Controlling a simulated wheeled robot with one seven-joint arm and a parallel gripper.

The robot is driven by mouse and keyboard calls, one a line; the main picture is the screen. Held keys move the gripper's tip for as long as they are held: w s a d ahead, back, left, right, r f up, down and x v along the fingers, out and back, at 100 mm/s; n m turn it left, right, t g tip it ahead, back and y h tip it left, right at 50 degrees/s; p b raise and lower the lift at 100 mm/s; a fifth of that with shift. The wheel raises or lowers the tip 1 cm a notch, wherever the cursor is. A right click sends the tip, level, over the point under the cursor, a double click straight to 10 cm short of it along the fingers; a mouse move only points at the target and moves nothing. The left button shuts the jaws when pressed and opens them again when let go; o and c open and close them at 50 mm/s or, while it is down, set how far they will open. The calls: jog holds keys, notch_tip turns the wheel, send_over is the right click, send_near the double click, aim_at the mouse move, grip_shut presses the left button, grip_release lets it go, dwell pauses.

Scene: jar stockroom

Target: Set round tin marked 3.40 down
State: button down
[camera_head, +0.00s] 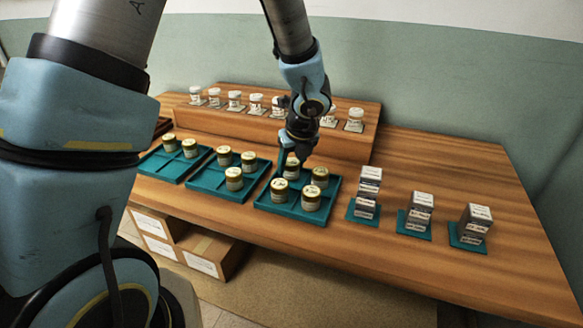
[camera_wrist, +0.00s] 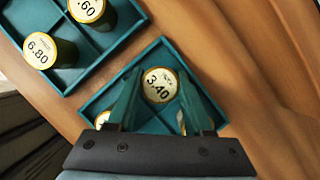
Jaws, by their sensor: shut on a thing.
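The round tin marked 3.40 (camera_wrist: 160,84) has a gold rim and a pale lid, and it sits between my two fingers in the wrist view. My gripper (camera_head: 291,160) is shut on it. In the head view this tin (camera_head: 291,170) is at the back-left compartment of the rightmost teal tray (camera_head: 294,210). I cannot tell whether its base touches the tray floor. The same tray (camera_wrist: 99,104) shows below it in the wrist view. Three other tins stand in this tray, including one at front left (camera_head: 279,191) and one at front right (camera_head: 311,199).
The middle tray (camera_head: 215,186) holds several tins; in the wrist view one is marked 6.80 (camera_wrist: 40,50). A left tray (camera_head: 166,167) holds two tins. White jars (camera_head: 256,102) line the raised shelf behind. Stacked boxes (camera_head: 367,192) on teal pads stand to the right.

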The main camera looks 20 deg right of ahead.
jog(key=shift+f, duration=0.25)
jog(key=shift+f, duration=0.15)
jog(key=shift+c, duration=1.5)
grip_release()
